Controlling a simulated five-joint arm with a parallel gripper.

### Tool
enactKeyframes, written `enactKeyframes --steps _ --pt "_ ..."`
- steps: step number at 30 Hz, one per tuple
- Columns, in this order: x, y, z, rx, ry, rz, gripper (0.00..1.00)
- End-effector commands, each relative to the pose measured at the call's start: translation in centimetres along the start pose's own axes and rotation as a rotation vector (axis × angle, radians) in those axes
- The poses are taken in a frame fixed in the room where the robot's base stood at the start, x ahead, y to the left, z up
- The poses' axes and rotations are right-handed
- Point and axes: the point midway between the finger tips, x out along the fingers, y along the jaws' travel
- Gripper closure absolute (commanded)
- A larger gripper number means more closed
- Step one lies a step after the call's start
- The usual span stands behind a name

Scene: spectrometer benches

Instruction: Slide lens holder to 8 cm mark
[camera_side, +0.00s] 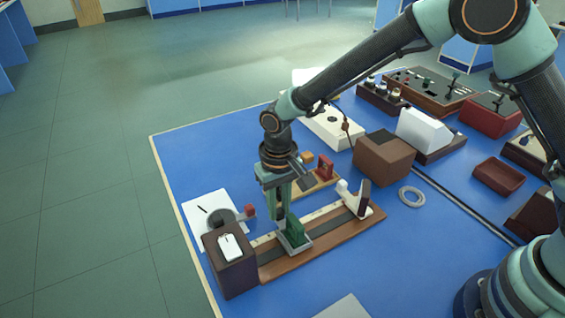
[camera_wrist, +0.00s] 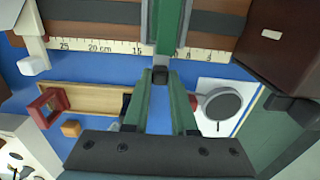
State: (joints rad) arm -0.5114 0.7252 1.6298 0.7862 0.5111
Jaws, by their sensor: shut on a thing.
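The green lens holder (camera_side: 295,230) stands upright on its grey carriage on the wooden rail bench (camera_side: 333,243), near the end by the dark box. My gripper (camera_side: 280,217) reaches down to the holder and is shut on it. In the wrist view the fingertips (camera_wrist: 161,74) meet at the green and grey holder (camera_wrist: 168,25), which lies across the white scale (camera_wrist: 98,44). The 15, 20 cm and 25 labels show left of the holder.
A dark box (camera_side: 231,270) with a white device stands at the rail's near left end. A dark and white upright (camera_side: 364,198) stands at the other end. A small wooden board (camera_side: 316,187) with a red frame lies behind. Blue mat (camera_side: 395,262) is clear in front right.

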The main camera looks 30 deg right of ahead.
Motion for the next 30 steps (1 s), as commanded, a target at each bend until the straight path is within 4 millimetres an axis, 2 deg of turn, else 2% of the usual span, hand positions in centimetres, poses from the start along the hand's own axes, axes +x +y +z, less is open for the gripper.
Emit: enactKeyframes --steps 26,30 --pt "-0.12 0.05 0.01 0.001 -0.002 0.001 1.00" --pt "-0.10 -0.74 0.01 -0.002 -0.001 0.001 1.00"
